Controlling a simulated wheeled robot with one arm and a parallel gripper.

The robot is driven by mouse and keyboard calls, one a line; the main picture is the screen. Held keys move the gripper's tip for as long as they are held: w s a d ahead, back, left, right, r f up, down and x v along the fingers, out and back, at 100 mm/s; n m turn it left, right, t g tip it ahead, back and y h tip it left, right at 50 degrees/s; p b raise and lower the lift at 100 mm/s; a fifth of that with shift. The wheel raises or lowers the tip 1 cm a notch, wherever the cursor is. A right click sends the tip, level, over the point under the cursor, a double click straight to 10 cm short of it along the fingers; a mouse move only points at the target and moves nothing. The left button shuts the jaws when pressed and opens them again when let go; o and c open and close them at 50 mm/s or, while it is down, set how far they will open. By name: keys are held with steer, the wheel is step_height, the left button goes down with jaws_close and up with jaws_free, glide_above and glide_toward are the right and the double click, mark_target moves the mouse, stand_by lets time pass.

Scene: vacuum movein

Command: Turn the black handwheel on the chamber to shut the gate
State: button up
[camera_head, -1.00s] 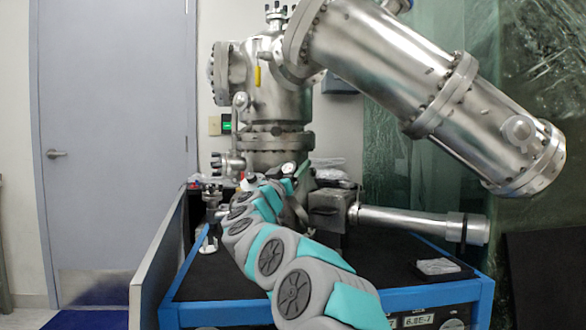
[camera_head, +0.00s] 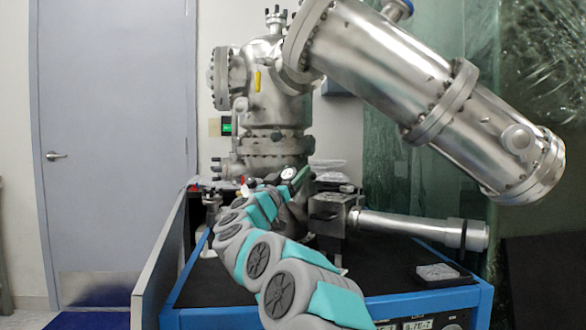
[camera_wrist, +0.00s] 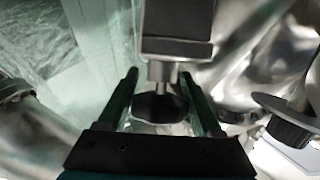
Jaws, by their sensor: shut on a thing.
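The black handwheel (camera_wrist: 160,107) shows in the wrist view as a dark, lobed knob on a short metal stem below a grey block (camera_wrist: 177,20). My gripper (camera_wrist: 160,82) has one dark green finger on each side of it and is shut on it. The steel chamber (camera_head: 275,105) stands upright behind my arm in the head view. My arm reaches from the bottom of that view toward the chamber's base. The handwheel and my fingertips cannot be made out there, and the gate itself is not visible.
A large steel cylinder (camera_head: 440,100) slopes down to the right from the chamber. A thinner horizontal tube (camera_head: 412,227) runs right above the blue-edged cart (camera_head: 440,301). A small grey block (camera_head: 438,272) lies on the cart top. A low panel (camera_head: 165,255) borders the left.

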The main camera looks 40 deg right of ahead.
steer(key=m+g+p, duration=0.1)
steer(key=m+g, duration=0.1)
steer(key=m+g+h+p, duration=0.1)
steer(key=m+g+p, duration=0.1)
steer(key=shift+s+r, duration=0.1)
steer(key=shift+r, duration=0.3)
steer(key=shift+s+f+m+g+p, duration=0.15)
steer(key=shift+m+g+p, duration=0.3)
steer(key=shift+m+g, duration=0.2)
steer(key=shift+s+f+m+g+p, duration=0.1)
steer(key=shift+m+g+p, duration=0.4)
steer(key=shift+g, duration=0.25)
steer(key=o, duration=1.1)
steer(key=shift+f, duration=0.1)
steer(key=shift+d+f+n+b, duration=0.15)
steer(key=shift+n+b, duration=0.1)
steer(key=shift+b, duration=0.35)
